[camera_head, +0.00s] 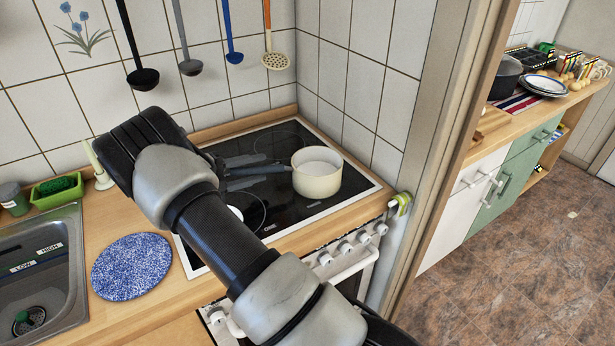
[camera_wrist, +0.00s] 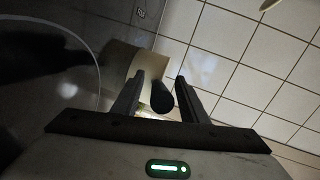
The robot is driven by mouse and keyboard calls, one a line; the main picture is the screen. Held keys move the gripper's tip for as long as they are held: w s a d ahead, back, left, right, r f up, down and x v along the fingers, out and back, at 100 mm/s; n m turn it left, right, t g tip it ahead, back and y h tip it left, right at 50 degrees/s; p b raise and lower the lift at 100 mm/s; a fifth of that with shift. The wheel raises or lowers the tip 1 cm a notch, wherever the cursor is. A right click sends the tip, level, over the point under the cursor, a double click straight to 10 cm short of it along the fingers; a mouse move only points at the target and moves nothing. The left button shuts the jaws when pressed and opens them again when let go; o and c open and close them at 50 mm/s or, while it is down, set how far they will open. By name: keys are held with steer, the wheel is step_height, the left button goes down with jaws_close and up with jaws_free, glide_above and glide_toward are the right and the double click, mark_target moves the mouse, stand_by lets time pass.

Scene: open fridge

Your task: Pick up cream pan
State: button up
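The cream pan (camera_head: 316,177) stands upright on the black glass hob, with its dark handle (camera_head: 258,170) pointing left towards my arm. In the wrist view, my gripper (camera_wrist: 160,80) is open. The rounded dark handle end (camera_wrist: 161,98) appears between its two fingers, with a visible gap on each side. A pale patch beyond the fingers appears to be part of the pan, but it is dim.
The hob (camera_head: 357,182) meets tiled walls behind and at the right. Ladles and a skimmer (camera_head: 276,60) hang above. A blue round mat (camera_head: 131,266) and a sink (camera_head: 45,262) lie left. A wooden post (camera_head: 440,130) stands right of the stove.

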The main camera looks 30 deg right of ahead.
steer(key=shift+d+f, duration=0.2)
steer(key=shift+d, duration=0.85)
jaws_close()
stand_by(0.4)
steer(key=shift+w+r, duration=0.1)
steer(key=shift+r, duration=0.05)
